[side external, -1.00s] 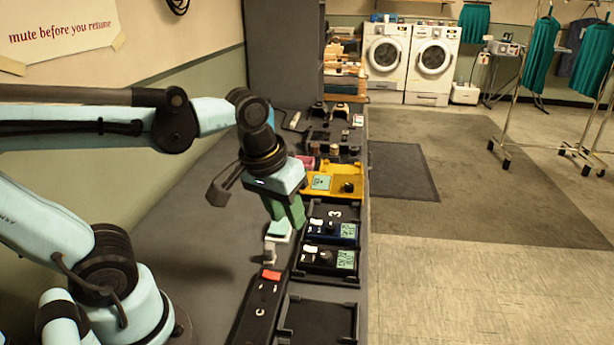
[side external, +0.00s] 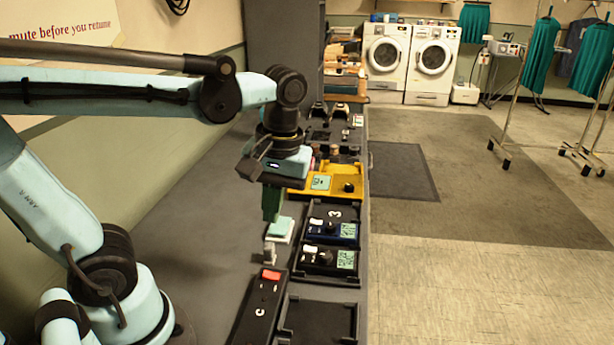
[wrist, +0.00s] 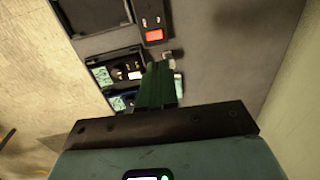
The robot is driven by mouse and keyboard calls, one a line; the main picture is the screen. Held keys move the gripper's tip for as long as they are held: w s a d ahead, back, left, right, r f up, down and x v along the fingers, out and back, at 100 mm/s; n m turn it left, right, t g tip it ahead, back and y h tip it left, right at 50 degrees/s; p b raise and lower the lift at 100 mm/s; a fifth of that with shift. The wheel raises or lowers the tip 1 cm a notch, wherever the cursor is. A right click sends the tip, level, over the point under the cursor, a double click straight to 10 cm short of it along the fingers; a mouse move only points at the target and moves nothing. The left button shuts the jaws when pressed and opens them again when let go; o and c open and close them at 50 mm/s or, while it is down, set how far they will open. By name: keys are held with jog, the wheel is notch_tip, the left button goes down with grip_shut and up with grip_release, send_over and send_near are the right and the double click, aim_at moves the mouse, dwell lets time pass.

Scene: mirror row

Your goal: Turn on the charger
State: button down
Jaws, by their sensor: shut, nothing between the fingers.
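A long black unit (side external: 258,310) with a red rocker switch (side external: 271,275) and a letter C lies at the front of the bench. I cannot tell for certain that it is the charger. The red switch shows lit-looking in the wrist view (wrist: 154,36). My gripper (side external: 272,216) has its green fingers shut and empty. It points down over the bench, behind the red switch and apart from it. A small grey block (side external: 269,254) stands just behind the black unit. A pale green-topped white block (side external: 281,229) is beside my fingertips; whether they touch is unclear.
Black trays hold a blue-edged device (side external: 333,230) and a black device (side external: 328,258) to the right. A yellow tray (side external: 325,183) is beyond them. An empty black tray (side external: 318,322) lies beside the black unit. The bench to the left (side external: 190,240) is clear.

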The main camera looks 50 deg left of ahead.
aim_at(267, 274)
jog(key=f, duration=0.8)
jog(key=s+a+f, duration=0.1)
jog(key=f, duration=0.3)
jog(key=shift+s+a+f, duration=0.1)
jog(key=shift+f, duration=0.35)
jog(key=shift+s, duration=0.1)
jog(key=shift+a+f, duration=0.1)
jog(key=shift+f, duration=0.05)
jog(key=shift+w+d+h, duration=0.3)
jog(key=shift+w+d, duration=0.25)
jog(key=shift+d, duration=0.05)
jog(key=shift+r, duration=0.25)
notch_tip(267, 274, up, 14)
jog(key=w+d, duration=0.1)
jog(key=shift+w+d+f, duration=0.15)
jog(key=shift+w+d, duration=0.05)
dwell(0.6)
